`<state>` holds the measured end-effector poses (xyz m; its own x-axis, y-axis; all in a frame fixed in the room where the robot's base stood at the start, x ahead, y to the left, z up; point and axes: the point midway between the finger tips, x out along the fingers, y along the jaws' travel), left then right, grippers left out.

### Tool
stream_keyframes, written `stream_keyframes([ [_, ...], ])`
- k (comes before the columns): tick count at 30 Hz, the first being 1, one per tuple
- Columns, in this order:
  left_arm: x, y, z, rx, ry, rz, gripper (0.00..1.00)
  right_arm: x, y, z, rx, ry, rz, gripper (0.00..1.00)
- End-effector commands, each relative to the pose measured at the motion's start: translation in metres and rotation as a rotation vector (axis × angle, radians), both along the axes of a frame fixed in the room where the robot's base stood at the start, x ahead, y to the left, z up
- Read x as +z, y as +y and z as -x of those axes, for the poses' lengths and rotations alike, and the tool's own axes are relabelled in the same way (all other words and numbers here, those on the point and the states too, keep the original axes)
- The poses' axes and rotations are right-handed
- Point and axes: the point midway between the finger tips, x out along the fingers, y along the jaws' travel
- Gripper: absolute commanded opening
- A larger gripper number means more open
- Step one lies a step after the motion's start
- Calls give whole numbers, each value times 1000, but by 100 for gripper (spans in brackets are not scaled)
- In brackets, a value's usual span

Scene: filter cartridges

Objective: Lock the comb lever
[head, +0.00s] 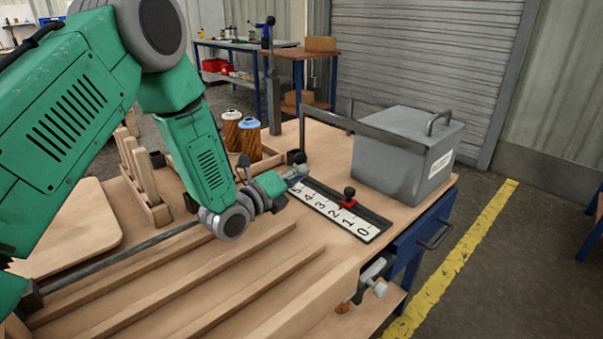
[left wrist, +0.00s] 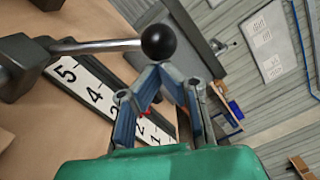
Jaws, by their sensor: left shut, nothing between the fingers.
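The lever is a metal rod (left wrist: 95,46) with a black ball knob (left wrist: 158,42) on its end, running out from a dark block (left wrist: 20,65) in the left wrist view. In the head view a dark knob (head: 298,157) shows just behind my left gripper (head: 299,172). My left gripper is shut and empty; in the left wrist view its fingertips (left wrist: 165,69) meet just below the ball. I cannot tell whether they touch it. My arm hides part of the lever's base in the head view. My right gripper is not in view.
A numbered scale (head: 335,209) with a red slider (head: 348,203) lies right of my gripper. A grey box (head: 407,155) stands behind it. Orange-brown cartridges (head: 249,139) stand at the back. Wooden rails (head: 200,285) and a long rod (head: 120,254) cover the front.

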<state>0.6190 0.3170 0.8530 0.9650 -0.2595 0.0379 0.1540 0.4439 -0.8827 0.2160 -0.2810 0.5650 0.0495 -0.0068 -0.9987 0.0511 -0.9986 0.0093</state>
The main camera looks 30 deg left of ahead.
Motion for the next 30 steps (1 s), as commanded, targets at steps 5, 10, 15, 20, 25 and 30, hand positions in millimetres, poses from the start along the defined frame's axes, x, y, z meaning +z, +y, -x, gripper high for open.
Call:
stream_keyframes([
  [5, 3, -1, 0, 0, 3, 9, 0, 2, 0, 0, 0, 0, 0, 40],
  [10, 10, 3, -2, 0, 20, 59, 0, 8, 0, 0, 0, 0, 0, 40],
  [15, 21, 14, -5, 0, 56, 163, 0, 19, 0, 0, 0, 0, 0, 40],
  [20, 32, 28, -10, 0, 101, 297, 0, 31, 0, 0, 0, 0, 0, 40],
  [25, 41, 46, -16, 1, 156, 448, 0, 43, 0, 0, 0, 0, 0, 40],
  [30, 47, 65, -23, 2, 209, 602, 0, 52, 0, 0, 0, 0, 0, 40],
])
